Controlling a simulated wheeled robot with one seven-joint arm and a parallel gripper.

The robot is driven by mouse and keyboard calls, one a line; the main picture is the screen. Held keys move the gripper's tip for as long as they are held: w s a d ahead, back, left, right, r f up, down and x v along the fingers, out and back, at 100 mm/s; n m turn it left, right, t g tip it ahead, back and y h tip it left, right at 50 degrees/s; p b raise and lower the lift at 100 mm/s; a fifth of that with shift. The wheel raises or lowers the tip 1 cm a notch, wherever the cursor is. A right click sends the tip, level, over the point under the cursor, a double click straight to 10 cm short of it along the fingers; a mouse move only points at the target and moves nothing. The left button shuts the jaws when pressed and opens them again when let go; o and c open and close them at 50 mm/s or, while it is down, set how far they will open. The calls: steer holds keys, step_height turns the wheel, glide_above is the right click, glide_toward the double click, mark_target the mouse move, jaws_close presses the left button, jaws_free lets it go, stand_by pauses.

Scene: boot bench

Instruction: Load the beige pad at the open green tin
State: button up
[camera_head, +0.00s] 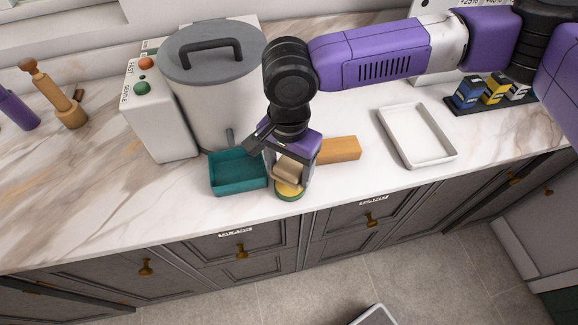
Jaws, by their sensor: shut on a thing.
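My gripper (286,180) points down near the counter's front edge and is shut on the beige pad (290,169). The open green tin (289,197) is a small round tin with yellow contents, standing on the counter right below the pad. The pad is over the tin; I cannot tell whether it touches the yellow contents. My gripper's fingers hide part of the pad and the tin.
A teal tray (237,189) is just left of the tin. A wooden block (341,149) lies to the right, and a white tray (450,158) farther right. A large lidded pot (212,105) and a white box with buttons (160,130) stand behind.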

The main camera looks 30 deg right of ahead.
mark_target(289, 167)
steer(key=shift+r+p, duration=1.4)
steer(key=shift+r, duration=0.3)
